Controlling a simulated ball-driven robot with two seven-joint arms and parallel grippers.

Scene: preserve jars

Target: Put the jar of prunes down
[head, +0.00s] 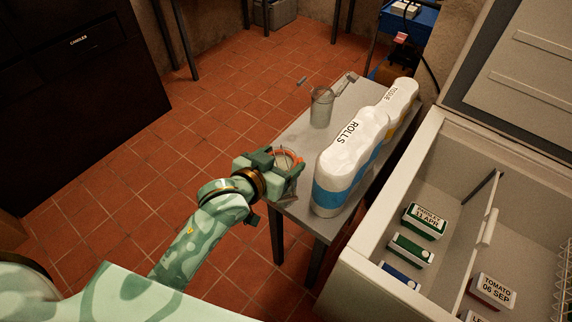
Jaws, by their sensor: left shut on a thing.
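My left gripper (284,166) is shut on a jar (287,156) with an orange ring at its rim. The fingers and wrist hide most of the jar, and I cannot see a label or its contents. The jar is at the near left end of the narrow grey table (290,208), over or on its edge. I cannot tell whether its base touches the top. My right gripper is not in view.
An empty-looking glass jar (321,107) with its lid swung open stands farther back on the table. White packs of rolls (345,150) and tissue (402,92) fill the right side. An open chest freezer (400,225) with labelled boxes stands to the right.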

